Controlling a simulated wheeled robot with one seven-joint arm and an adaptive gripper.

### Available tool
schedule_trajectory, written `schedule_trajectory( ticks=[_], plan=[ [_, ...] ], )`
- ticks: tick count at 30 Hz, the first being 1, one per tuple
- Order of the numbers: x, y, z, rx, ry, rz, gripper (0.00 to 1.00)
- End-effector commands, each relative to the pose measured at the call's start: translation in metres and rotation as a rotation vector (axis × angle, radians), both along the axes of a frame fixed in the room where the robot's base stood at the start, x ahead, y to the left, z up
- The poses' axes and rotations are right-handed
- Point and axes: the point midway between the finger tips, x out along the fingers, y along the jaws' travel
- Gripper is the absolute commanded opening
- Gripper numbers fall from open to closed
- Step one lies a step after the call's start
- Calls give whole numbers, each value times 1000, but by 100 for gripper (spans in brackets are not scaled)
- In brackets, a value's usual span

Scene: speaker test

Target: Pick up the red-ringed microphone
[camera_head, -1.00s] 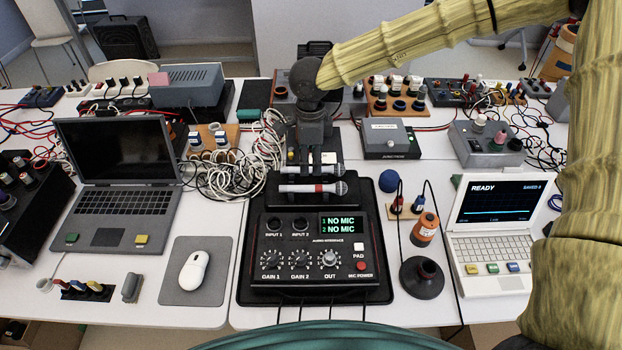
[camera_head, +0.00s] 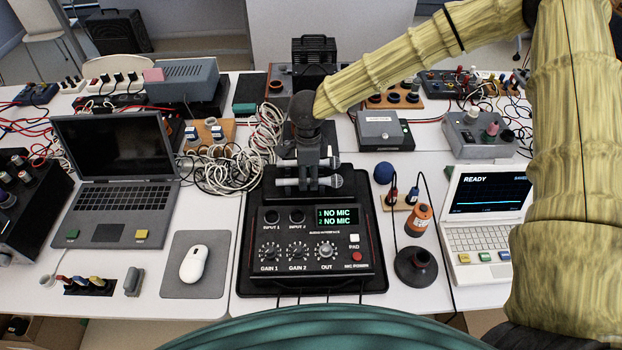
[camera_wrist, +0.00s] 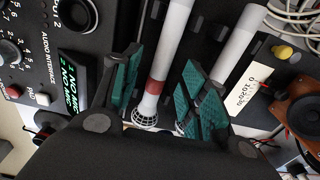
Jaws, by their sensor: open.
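The red-ringed microphone (camera_head: 286,182) lies crosswise behind the audio interface (camera_head: 312,245). In the head view its grille shows to the right of my gripper (camera_head: 308,184), which hides its middle. In the wrist view the microphone (camera_wrist: 171,45), with its white body, red band and mesh head, lies between the two teal finger pads of my gripper (camera_wrist: 160,92). The fingers are apart, one on each side of the band; I cannot tell whether either touches it. A second white microphone (camera_wrist: 237,42) lies parallel, beyond the right finger.
The interface screen reads NO MIC twice. Coiled white cables (camera_head: 228,165) lie to the left, with a laptop (camera_head: 121,150) and a mouse (camera_head: 194,264).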

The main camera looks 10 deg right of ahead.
Motion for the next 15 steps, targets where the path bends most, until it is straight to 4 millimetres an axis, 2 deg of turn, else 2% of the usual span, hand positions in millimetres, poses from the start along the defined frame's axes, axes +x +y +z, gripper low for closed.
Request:
schedule_trajectory(
  ticks=[6,12,15],
  plan=[
    [0,0,-19,-1,1,1,44],
    [0,0,-20,-1,0,2,44],
    [0,0,-20,-1,0,1,27]
  ],
)
